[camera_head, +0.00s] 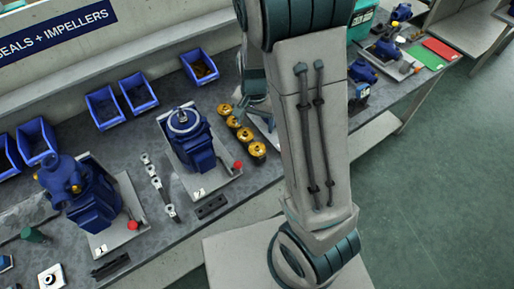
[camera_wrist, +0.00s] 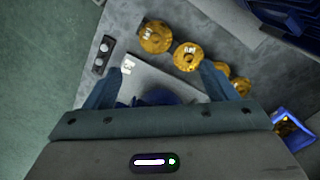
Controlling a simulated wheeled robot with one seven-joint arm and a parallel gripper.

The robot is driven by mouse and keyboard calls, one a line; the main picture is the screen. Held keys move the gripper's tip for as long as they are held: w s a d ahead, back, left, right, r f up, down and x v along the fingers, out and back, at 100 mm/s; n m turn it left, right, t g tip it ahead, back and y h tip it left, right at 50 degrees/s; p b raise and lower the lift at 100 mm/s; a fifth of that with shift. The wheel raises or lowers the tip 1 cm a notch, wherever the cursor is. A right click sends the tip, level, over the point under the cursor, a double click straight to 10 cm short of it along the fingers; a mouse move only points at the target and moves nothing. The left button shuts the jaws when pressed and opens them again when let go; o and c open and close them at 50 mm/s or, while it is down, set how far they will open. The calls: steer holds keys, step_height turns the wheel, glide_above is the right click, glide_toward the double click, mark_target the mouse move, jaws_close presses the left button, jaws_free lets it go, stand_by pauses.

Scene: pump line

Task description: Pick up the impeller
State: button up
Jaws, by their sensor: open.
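Several gold, round impellers stand in a row on the grey bench, right of the middle pump in the head view; the nearest impeller (camera_head: 257,150) is at the row's front end. In the wrist view, one impeller (camera_wrist: 155,37) and a second impeller (camera_wrist: 188,57) lie beyond the fingertips. More are partly hidden by the right finger. I cannot tell which one is meant. My gripper (camera_wrist: 162,72) is open and empty, above a pale plate (camera_wrist: 165,78) with a blue part on it. In the head view my arm mostly hides the gripper (camera_head: 262,112), right of the row.
A blue pump (camera_head: 190,140) on plate 2 stands left of the impellers, and another blue pump (camera_head: 85,195) on plate 1 is further left. Blue bins (camera_head: 103,106) line the back. A small dark block (camera_wrist: 102,55) lies near the bench edge.

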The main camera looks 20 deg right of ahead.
glide_above(257, 147)
steer(key=f, duration=0.6)
steer(key=shift+w+a+f, duration=0.15)
steer(key=shift+w+a, duration=0.05)
steer(key=shift+w, duration=0.05)
steer(key=f, duration=0.4)
steer(key=shift+s+d+f, duration=0.25)
steer(key=shift+d+f, duration=0.05)
steer(key=shift+f, duration=0.4)
steer(key=c, duration=1.1)
